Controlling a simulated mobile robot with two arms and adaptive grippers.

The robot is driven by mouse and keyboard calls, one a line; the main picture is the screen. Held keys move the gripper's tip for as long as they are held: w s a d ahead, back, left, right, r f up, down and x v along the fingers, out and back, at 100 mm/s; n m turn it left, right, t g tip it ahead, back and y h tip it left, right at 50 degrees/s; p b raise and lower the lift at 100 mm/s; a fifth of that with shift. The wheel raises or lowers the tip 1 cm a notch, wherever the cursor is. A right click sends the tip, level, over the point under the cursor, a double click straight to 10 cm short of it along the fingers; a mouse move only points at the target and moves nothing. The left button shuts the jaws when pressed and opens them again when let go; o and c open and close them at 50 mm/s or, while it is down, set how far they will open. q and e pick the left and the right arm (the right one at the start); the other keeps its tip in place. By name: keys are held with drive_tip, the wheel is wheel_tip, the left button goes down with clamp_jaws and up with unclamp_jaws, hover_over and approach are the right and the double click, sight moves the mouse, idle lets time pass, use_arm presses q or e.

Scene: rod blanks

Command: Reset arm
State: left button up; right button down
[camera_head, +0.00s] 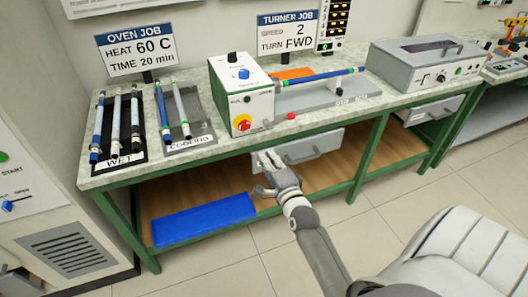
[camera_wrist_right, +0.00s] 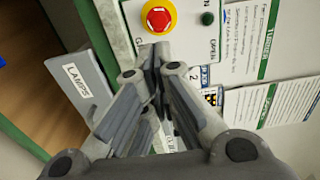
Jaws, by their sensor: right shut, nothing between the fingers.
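My right gripper (camera_head: 267,163) is in front of the bench's front edge, below the turner box (camera_head: 240,95). It is shut and empty, and its fingertips meet in the right wrist view (camera_wrist_right: 157,58). My left gripper is not in view. A blue-and-white rod (camera_head: 318,76) lies across the turner. Several rods, one of them blue (camera_head: 97,127), lie in the black WET tray (camera_head: 118,158). Two more rods, one blue (camera_head: 163,112), lie on the grey COOLING rack (camera_head: 190,144).
The red emergency knob (camera_wrist_right: 158,17) is just beyond my fingertips in the wrist view. A grey drawer (camera_head: 297,147) hangs under the bench (camera_head: 205,157). A blue mat (camera_head: 204,218) lies on the lower shelf. A grey box (camera_head: 424,62) stands at right.

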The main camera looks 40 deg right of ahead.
drive_tip(key=shift+s, duration=0.25)
idle(0.3)
drive_tip(key=s+a+f+n+g+y, duration=0.1)
drive_tip(key=s+a+f+n+g, duration=0.25)
drive_tip(key=f, duration=0.75)
drive_tip(key=s+a+f+n+g+y, duration=0.1)
drive_tip(key=s+a+f+n+g, duration=0.2)
drive_tip(key=f, duration=0.8)
drive_tip(key=s+a+f+n+g+y, duration=0.2)
drive_tip(key=s+a+f+n, duration=0.25)
drive_tip(key=f, duration=0.65)
drive_tip(key=s+f+n+g, duration=0.2)
drive_tip(key=s+f+n, duration=0.2)
drive_tip(key=s, duration=0.7)
drive_tip(key=s+a+f+n+g, duration=0.1)
drive_tip(key=s+f+n+g, duration=0.2)
drive_tip(key=s+f, duration=0.5)
drive_tip(key=s+f+n+g, duration=0.3)
drive_tip(key=s+f+n, duration=0.2)
drive_tip(key=s, duration=1)
drive_tip(key=shift+a+f, duration=0.15)
drive_tip(key=shift+f, duration=0.6)
